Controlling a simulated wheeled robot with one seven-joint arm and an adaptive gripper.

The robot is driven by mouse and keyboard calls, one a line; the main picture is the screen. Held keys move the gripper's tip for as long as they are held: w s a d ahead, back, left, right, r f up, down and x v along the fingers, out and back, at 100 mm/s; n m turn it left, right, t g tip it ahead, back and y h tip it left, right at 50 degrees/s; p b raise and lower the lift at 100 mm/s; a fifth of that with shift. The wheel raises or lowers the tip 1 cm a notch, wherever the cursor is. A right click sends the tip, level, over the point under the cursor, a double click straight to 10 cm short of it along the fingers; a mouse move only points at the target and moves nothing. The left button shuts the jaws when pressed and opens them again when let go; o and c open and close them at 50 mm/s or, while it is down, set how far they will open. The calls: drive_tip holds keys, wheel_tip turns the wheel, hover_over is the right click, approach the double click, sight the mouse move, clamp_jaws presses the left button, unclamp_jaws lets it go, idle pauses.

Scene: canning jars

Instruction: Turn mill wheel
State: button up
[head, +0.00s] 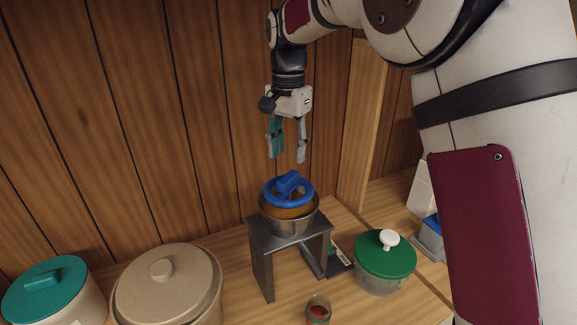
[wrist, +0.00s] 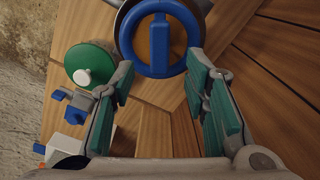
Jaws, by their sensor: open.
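The mill wheel (head: 291,189) is a blue ring with a raised blue bar across it. It sits on top of a metal pot-like mill body (head: 290,224), which stands on a dark grey stand (head: 262,262). In the wrist view the wheel (wrist: 158,70) is at the top centre, its bar running up and down the picture. My gripper (head: 287,158) is open and empty above the wheel, fingers pointing down, apart from it. In the wrist view my gripper's fingers (wrist: 162,85) spread to either side, below the wheel in the picture.
A green-lidded jar (head: 385,254) stands right of the stand; a small jar with red contents (head: 318,311) is in front. A beige lidded pot (head: 168,290) and a teal-lidded pot (head: 50,292) stand left. A wooden panel wall (head: 150,130) is close behind.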

wheel_tip(320, 180, up, 5)
drive_tip(key=shift+r, duration=0.1)
idle(0.4)
drive_tip(key=s+d+r+n+t, duration=0.25)
drive_tip(key=s+d, duration=0.25)
drive_tip(key=s, duration=0.3)
drive_tip(key=s+d+r+n+t, duration=0.1)
drive_tip(key=s+d+r, duration=0.2)
drive_tip(key=s+d, duration=0.4)
drive_tip(key=s+d+f+n+t, duration=0.1)
drive_tip(key=s+f+n, duration=0.1)
drive_tip(key=s, duration=0.6)
drive_tip(key=s+d+f+n+t, duration=0.1)
drive_tip(key=s+d+f+n, duration=0.1)
drive_tip(key=s+f, duration=0.3)
drive_tip(key=s, duration=0.3)
drive_tip(key=shift+s, duration=0.15)
